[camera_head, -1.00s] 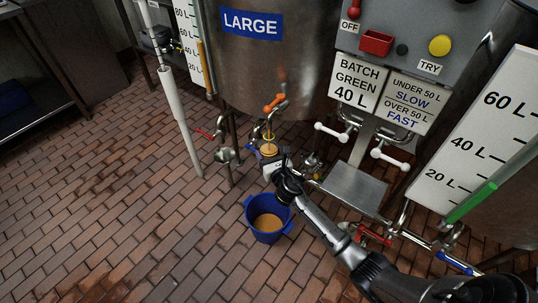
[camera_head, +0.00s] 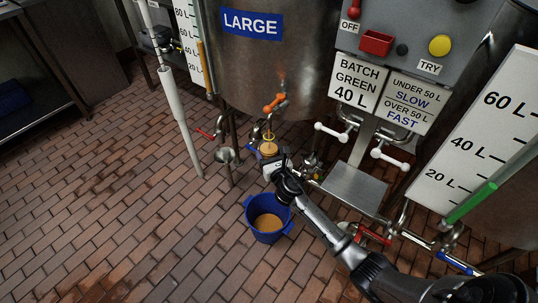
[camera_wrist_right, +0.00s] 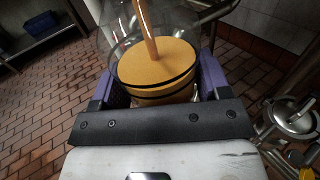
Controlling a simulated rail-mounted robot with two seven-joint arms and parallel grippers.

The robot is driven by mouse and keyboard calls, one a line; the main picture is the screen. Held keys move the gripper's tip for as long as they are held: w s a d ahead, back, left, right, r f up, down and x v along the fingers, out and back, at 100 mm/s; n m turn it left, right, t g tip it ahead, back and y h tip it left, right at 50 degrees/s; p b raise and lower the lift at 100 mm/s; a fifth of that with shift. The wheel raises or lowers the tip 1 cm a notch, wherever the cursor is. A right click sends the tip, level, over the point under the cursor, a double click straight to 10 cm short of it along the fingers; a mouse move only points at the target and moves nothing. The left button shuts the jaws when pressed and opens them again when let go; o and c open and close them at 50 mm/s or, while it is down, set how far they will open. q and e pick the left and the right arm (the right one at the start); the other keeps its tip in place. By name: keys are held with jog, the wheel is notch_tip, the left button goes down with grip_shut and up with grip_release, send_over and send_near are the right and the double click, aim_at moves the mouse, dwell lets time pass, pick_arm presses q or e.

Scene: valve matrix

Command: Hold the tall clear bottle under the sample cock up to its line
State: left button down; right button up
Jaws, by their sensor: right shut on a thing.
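My right gripper (camera_head: 271,163) is shut around the tall clear bottle (camera_head: 269,148) below the sample cock (camera_head: 274,103), which has an orange handle on the LARGE tank. A thin amber stream falls from the cock into the bottle. In the right wrist view, the bottle (camera_wrist_right: 165,85) stands between the fingers of the gripper (camera_wrist_right: 158,92), with the stream landing on an amber liquid surface. A dark ring circles the bottle around the liquid's near edge; I cannot tell exactly how surface and ring compare. My left gripper is out of view.
A blue bucket (camera_head: 267,218) with brownish liquid stands on the brick floor below my arm. White-handled valves and pipes crowd the right, around a steel step (camera_head: 354,190). A white pipe (camera_head: 180,120) stands at left. The floor at lower left is clear.

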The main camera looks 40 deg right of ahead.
dwell(0.4)
jog(key=shift+a+r, duration=0.1)
jog(key=shift+a, duration=0.4)
jog(key=s+a+p, duration=0.1)
jog(key=a, duration=0.5)
jog(key=shift+s, duration=0.15)
jog(key=shift+a, duration=0.1)
jog(key=s+a, duration=0.1)
jog(key=a, duration=0.6)
jog(key=shift+s+a+p, duration=0.25)
jog(key=shift+a+p, duration=0.05)
jog(key=shift+p, duration=0.05)
jog(key=shift+d, duration=0.1)
dwell(0.4)
